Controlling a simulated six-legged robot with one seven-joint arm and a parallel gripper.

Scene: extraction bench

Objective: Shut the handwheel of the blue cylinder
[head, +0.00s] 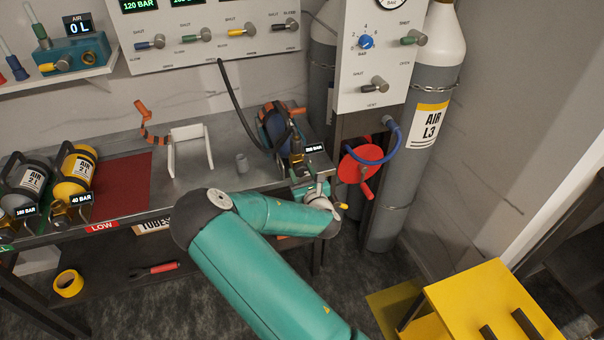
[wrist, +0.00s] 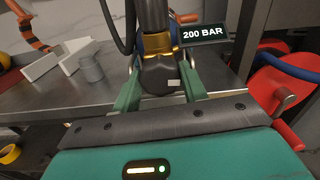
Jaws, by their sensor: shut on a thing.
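The blue cylinder (head: 270,126) lies at the right end of the bench in the head view, partly hidden by a black hose and orange parts. Its brass valve (head: 297,148) faces me and also shows in the wrist view (wrist: 156,42). The dark handwheel (wrist: 160,76) sits at the near end of the valve. My gripper (wrist: 158,82) is shut on the handwheel, with one green finger on each side of it. In the head view my gripper (head: 308,180) hides the handwheel. A display (wrist: 205,34) beside the valve reads 200 BAR.
A red reel (head: 360,164) with a blue hose stands close to the right, before the tall grey AIR L3 cylinder (head: 419,160). A white stand (head: 189,150) and a grey cup (head: 242,163) are left on the bench. A yellow step (head: 485,300) is at lower right.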

